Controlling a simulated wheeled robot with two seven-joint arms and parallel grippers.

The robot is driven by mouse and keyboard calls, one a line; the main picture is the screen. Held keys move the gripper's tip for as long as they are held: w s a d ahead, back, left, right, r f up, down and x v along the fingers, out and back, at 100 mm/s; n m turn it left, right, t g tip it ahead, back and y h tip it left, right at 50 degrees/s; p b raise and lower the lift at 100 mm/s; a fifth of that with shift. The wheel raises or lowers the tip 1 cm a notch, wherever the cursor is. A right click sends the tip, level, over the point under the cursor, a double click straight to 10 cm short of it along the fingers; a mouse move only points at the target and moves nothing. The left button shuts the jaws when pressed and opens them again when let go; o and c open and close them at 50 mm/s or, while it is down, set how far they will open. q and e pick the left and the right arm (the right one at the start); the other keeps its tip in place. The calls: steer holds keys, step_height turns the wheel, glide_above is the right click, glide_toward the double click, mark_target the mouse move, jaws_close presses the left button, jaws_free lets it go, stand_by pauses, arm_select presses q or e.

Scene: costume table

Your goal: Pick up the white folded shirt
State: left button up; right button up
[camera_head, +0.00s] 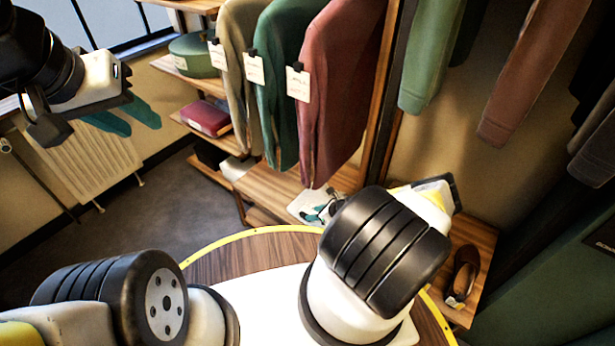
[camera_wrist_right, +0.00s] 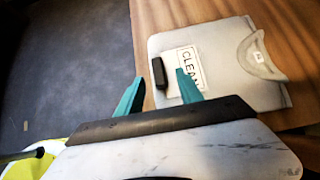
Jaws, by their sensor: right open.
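The white folded shirt (camera_wrist_right: 225,65) lies on a wooden surface in the right wrist view. Its collar is at the right, and a "CLEAN" label (camera_wrist_right: 190,68) and a small black piece (camera_wrist_right: 159,73) are on it. In the head view, the shirt (camera_head: 303,203) shows small on the low wooden shelf, mostly hidden by my right arm. My left gripper (camera_head: 133,118) hangs at upper left, fingers apart, empty.
Tagged garments (camera_head: 335,80) hang above the shelf. A brown shoe (camera_head: 463,275) is at right. Grey floor (camera_head: 150,225) is clear at left.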

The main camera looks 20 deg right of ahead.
steer(key=x, duration=0.5)
steer(key=shift+a+f, duration=0.1)
steer(key=shift+a, duration=0.05)
steer(key=shift+s, duration=0.1)
jaws_close()
stand_by(1.2)
